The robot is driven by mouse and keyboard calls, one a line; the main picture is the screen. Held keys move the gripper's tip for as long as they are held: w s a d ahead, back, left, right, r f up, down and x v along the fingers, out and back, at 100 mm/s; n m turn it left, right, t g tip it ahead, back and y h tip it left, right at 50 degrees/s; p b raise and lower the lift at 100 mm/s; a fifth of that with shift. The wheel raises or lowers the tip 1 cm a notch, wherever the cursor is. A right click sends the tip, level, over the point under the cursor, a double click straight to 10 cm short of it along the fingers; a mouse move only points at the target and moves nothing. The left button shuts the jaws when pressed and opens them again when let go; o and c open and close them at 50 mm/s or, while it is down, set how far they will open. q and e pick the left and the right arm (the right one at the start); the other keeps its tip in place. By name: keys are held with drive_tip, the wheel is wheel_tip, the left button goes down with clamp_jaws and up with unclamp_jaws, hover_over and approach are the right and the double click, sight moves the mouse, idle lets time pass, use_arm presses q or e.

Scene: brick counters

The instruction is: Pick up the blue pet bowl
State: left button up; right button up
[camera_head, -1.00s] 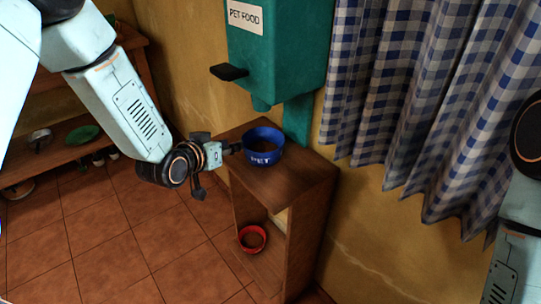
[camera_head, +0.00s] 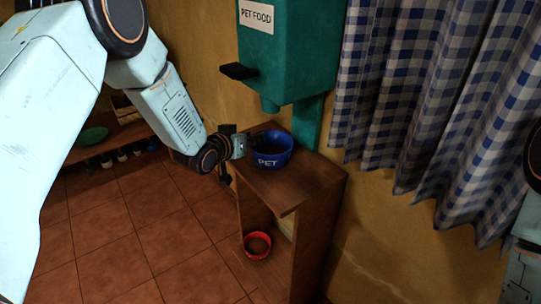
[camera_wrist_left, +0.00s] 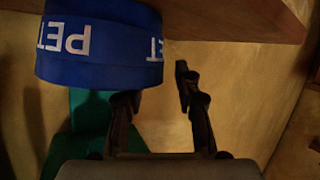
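The blue pet bowl (camera_head: 272,159), with white PET lettering and dark contents, stands upright on top of a wooden cabinet (camera_head: 300,184). In the left wrist view the bowl (camera_wrist_left: 95,72) appears upside down at the upper left. My left gripper (camera_head: 254,141) is at the left rim of the bowl. In the left wrist view its fingers (camera_wrist_left: 158,80) are spread apart: one tip is hidden behind the bowl wall, the other is in clear view to the right of the bowl. I cannot tell whether either touches it. My right gripper is out of view.
A green pet food dispenser (camera_head: 285,55) hangs on the wall just above and behind the bowl. A red bowl (camera_head: 257,245) is on the cabinet's lower shelf. A checked curtain (camera_head: 420,110) hangs to the right. The tiled floor (camera_head: 150,240) at left is clear.

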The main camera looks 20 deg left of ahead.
use_arm(q)
drive_tip(key=shift+d+r, duration=0.1)
drive_tip(key=shift+d, duration=0.1)
clamp_jaws()
drive_tip(key=shift+a, duration=0.1)
